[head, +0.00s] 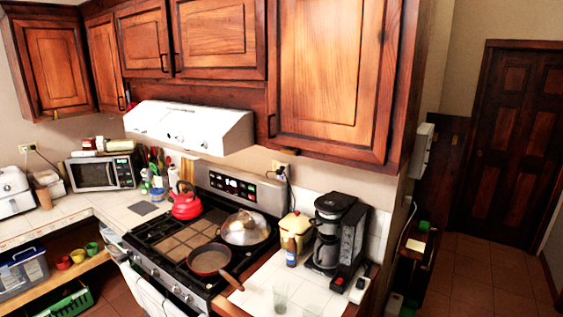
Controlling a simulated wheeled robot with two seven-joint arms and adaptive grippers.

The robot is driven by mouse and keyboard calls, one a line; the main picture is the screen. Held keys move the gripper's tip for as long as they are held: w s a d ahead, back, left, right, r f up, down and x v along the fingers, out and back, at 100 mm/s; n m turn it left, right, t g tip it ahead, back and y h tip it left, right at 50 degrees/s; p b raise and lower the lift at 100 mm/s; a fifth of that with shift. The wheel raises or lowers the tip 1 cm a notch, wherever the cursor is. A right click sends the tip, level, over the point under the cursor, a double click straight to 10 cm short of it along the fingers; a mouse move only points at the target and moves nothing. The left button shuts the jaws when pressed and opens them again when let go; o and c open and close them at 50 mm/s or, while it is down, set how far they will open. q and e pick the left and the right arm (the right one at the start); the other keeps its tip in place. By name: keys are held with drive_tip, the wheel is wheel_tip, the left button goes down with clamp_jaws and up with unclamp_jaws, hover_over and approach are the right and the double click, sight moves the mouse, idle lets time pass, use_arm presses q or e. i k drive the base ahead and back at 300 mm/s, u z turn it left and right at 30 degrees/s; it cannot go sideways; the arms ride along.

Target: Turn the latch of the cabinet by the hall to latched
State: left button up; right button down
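The wooden wall cabinet (333,75) nearest the hall hangs at the upper right, above the counter with the coffee maker. Its door looks shut. A dark vertical handle (271,126) sits at the lower left of that door. I cannot make out a latch or its position at this size. Neither of my grippers is in the head view.
Below the cabinet stand a black coffee maker (335,240), a yellow canister (296,226), a bottle and glasses. The stove (190,245) holds a red kettle (185,201) and pans. A white range hood (190,126) juts out left. Hall floor (485,270) looks open.

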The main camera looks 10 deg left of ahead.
sight(283, 150)
drive_tip(key=u, duration=0.8)
drive_tip(key=i, duration=0.85)
drive_tip(key=z, duration=1)
drive_tip(key=k, duration=1.25)
drive_tip(key=u, duration=0.5)
drive_tip(key=i, duration=0.9)
drive_tip(key=u, duration=0.65)
